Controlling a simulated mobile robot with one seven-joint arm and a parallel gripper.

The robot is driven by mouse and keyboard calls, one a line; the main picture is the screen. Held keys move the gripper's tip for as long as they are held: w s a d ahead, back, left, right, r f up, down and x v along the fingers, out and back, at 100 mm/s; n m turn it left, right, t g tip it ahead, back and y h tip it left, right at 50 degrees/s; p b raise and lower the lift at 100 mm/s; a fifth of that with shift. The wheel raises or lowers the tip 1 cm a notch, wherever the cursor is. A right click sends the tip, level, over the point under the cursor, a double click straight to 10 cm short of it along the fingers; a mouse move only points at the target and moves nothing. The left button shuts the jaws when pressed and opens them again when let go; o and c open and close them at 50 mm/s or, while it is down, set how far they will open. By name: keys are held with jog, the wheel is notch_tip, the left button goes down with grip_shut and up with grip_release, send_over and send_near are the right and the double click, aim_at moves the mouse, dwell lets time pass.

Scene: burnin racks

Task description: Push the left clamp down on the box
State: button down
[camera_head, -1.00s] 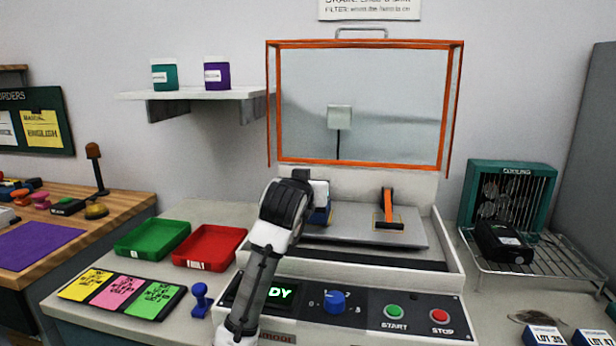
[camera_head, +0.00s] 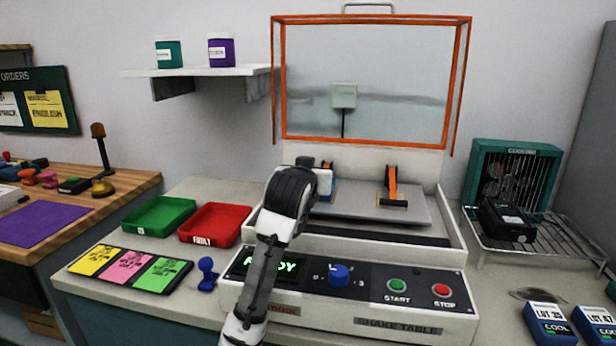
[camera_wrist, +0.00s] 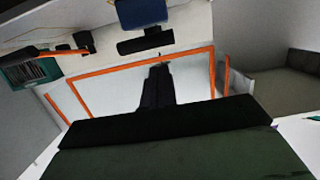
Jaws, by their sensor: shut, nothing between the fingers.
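The blue box (camera_wrist: 142,13) sits on the grey plate of the shake table. In the head view it is mostly hidden behind my arm. The left clamp has a black bar (camera_wrist: 145,42) beside the box in the wrist view; a bit of its orange arm (camera_head: 328,167) shows past my wrist in the head view. I cannot tell how far the clamp is tilted. My gripper (camera_wrist: 158,72) is shut and empty, close to the left clamp. Its fingertips are hidden in the head view, and contact with the clamp cannot be told.
The right clamp (camera_head: 391,182) stands on the plate (camera_head: 366,212) to the right. The orange-framed cover (camera_head: 370,140) is raised behind. The control panel (camera_head: 375,290) is in front. A red tray (camera_head: 238,215) and a blue stamp-like object (camera_head: 207,275) are left.

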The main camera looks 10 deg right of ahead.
jog(key=b+v, duration=0.1)
jog(key=v, duration=1.2)
jog(key=shift+s, duration=0.25)
jog(key=shift+a, duration=0.1)
